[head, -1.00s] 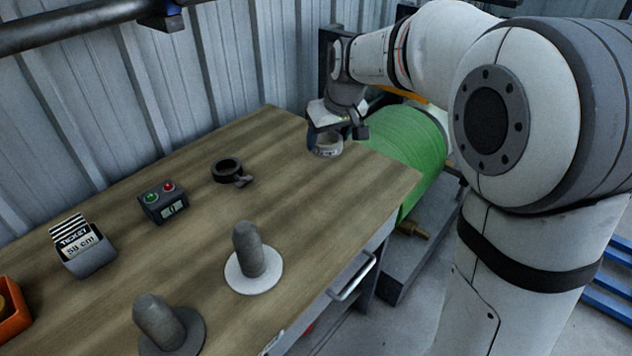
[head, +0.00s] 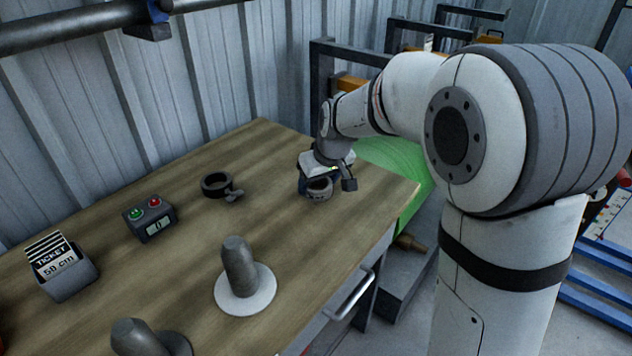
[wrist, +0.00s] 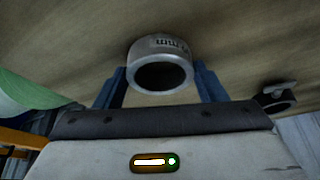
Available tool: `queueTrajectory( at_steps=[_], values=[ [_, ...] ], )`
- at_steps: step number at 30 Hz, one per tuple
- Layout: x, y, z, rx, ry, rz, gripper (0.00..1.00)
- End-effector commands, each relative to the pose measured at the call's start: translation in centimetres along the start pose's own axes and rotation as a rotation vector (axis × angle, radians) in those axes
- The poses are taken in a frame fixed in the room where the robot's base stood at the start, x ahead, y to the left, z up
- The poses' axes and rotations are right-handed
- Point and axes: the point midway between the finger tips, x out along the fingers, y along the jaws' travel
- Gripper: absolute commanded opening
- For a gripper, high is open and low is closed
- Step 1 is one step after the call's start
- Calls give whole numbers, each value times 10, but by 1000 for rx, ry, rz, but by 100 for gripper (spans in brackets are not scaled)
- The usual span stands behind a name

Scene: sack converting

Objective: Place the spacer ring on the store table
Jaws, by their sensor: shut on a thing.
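The spacer ring (head: 319,194) is a grey metal ring with dark printed marks on its side. My gripper (head: 324,184) is shut on it over the far right part of the wooden store table (head: 270,150). In the wrist view the spacer ring (wrist: 143,53) sits between the two blue fingers of my gripper (wrist: 160,78), its round opening facing the camera. The wooden top fills the background there. I cannot tell whether the ring touches the table or hangs just above it.
A dark clamp ring (head: 215,184), a button box (head: 149,219) and a ticket holder (head: 63,272) stand along the back left. A post on a white disc (head: 245,302) and a darker post (head: 138,338) stand in front. A green roll (head: 408,172) lies beyond the right edge.

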Motion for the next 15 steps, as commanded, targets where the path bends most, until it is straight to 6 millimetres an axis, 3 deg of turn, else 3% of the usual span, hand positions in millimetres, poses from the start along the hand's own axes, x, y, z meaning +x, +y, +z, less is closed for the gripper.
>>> queueTrajectory(
  at_steps=[6, 7, 15],
  values=[
    [2, 0, 0, -1, 2, 0, 28],
    [2, 0, 1, -1, 0, 0, 65],
    [2, -1, 0, -1, 0, 0, 86]
  ],
)
